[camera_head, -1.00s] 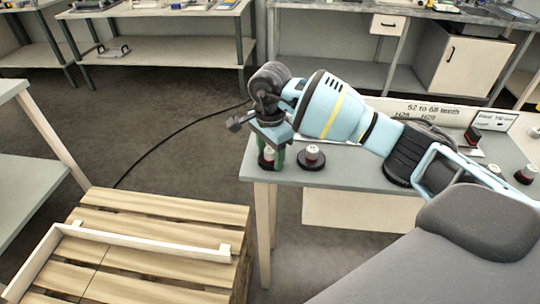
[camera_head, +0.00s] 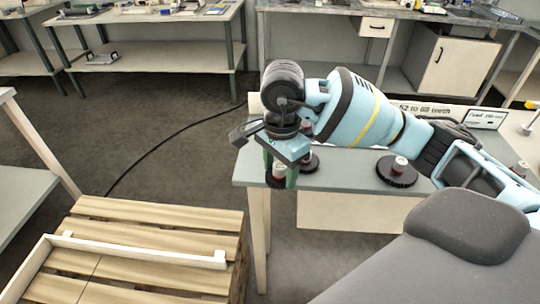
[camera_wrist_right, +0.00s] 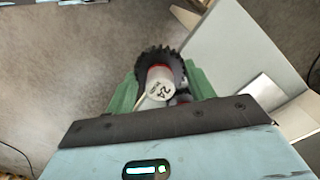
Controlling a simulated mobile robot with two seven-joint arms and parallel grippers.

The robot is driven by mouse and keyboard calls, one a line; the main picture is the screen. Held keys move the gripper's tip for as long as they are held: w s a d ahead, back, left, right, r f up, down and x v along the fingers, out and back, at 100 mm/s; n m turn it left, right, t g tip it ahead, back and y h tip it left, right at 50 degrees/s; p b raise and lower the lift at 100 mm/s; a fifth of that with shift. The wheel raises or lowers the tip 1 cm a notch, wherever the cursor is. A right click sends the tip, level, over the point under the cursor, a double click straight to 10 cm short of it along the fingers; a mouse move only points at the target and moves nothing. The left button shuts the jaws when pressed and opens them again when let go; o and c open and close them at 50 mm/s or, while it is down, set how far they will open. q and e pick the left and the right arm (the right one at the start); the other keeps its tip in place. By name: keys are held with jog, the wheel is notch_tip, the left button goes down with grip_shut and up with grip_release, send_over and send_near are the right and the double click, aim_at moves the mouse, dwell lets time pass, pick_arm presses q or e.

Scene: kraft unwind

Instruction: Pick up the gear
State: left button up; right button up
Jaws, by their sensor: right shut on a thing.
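My right gripper (camera_head: 281,170) is at the left end of the grey table, its green fingers pointing down. It is shut on a small dark gear with a red and white hub (camera_head: 278,174). In the right wrist view the gear (camera_wrist_right: 158,60) sits between the two green fingers (camera_wrist_right: 160,92), its toothed rim and numbered white hub top showing. In that view bare floor shows around much of the gear, with the table edge to the right. My left gripper is not in view.
On the grey table (camera_head: 345,180), another dark gear (camera_head: 310,164) stands just behind the gripper, partly hidden. A larger gear (camera_head: 397,171) stands further right. A sign board (camera_head: 424,109) runs along the back. A wooden pallet (camera_head: 150,240) lies on the floor at lower left.

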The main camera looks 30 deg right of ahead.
jog(key=s, duration=0.6)
jog(key=shift+s+a+r, duration=0.3)
jog(key=shift+s+a, duration=0.1)
